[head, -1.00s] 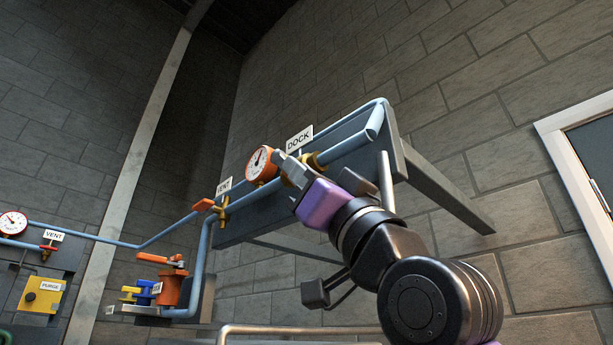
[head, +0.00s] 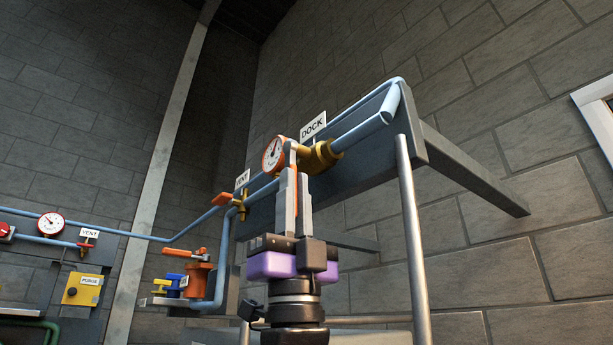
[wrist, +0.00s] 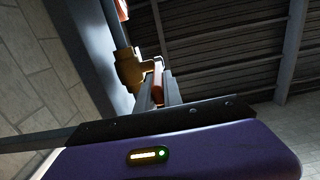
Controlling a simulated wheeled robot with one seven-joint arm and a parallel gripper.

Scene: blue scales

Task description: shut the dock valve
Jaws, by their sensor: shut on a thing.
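The dock valve is a brass body (head: 322,156) on a blue pipe, under the white DOCK sign (head: 313,126). It also shows in the wrist view (wrist: 128,70). My gripper (head: 293,178) points up from below, just left of the brass body. Its grey fingers are shut on the valve's orange handle (wrist: 158,82), which shows between them in the wrist view. In the head view only a thin orange strip of the handle (head: 297,182) shows. The handle points down, crosswise to the pipe; the fingers hide most of it.
A round gauge (head: 274,154) sits close left of my fingertips. A grey post (head: 412,240) stands right of my arm. VENT (head: 88,233) and PURGE (head: 90,282) labels are at far left.

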